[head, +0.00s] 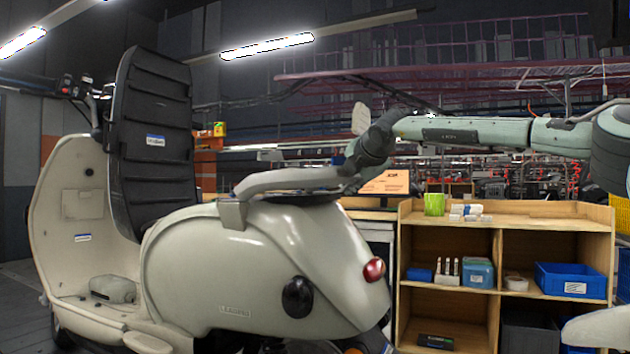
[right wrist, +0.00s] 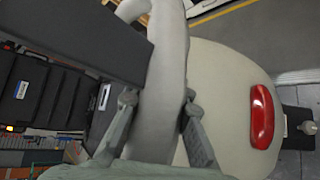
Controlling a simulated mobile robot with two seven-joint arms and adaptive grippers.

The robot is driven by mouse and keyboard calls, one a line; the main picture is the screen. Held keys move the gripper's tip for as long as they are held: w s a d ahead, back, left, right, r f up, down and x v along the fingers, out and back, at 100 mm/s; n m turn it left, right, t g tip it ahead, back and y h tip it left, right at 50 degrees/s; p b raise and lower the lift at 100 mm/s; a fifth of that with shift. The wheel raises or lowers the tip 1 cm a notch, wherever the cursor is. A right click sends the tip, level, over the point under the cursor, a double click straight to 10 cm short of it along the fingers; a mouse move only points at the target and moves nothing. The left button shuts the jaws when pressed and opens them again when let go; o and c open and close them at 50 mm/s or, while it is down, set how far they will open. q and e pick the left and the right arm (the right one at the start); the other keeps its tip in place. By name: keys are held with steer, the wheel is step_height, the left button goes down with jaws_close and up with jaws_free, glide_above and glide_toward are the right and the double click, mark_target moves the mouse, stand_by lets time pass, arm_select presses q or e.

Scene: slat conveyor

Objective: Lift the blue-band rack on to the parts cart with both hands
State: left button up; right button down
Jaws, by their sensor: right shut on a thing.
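A cream scooter (head: 260,255) fills the left and middle of the head view. A pale grab rail (head: 285,179) runs along the top of its rear body. My right gripper (head: 349,171) is at the rear end of this rail. In the right wrist view, the fingers of my right gripper (right wrist: 160,102) lie on both sides of the pale rail (right wrist: 166,60) and are shut on it. The scooter's red tail light (right wrist: 262,117) is to the right there. I cannot make out a blue-band rack or a parts cart. My left gripper is not in view.
A tall black ribbed panel (head: 155,140) stands upright on the scooter. Pink metal railings run behind.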

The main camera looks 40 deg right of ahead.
steer(key=shift+r, duration=0.35)
steer(key=shift+r, duration=0.1)
steer(key=shift+w+d+r, duration=0.1)
steer(key=shift+r, duration=0.5)
step_height(320, 180, up, 3)
steer(key=shift+f, duration=0.1)
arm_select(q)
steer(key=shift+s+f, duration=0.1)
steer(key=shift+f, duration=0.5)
arm_select(e)
steer(key=w+a+r, duration=0.5)
steer(key=a+r, duration=0.1)
steer(key=a, duration=0.4)
steer(key=shift+a+r, duration=0.25)
steer(key=shift+r, duration=0.05)
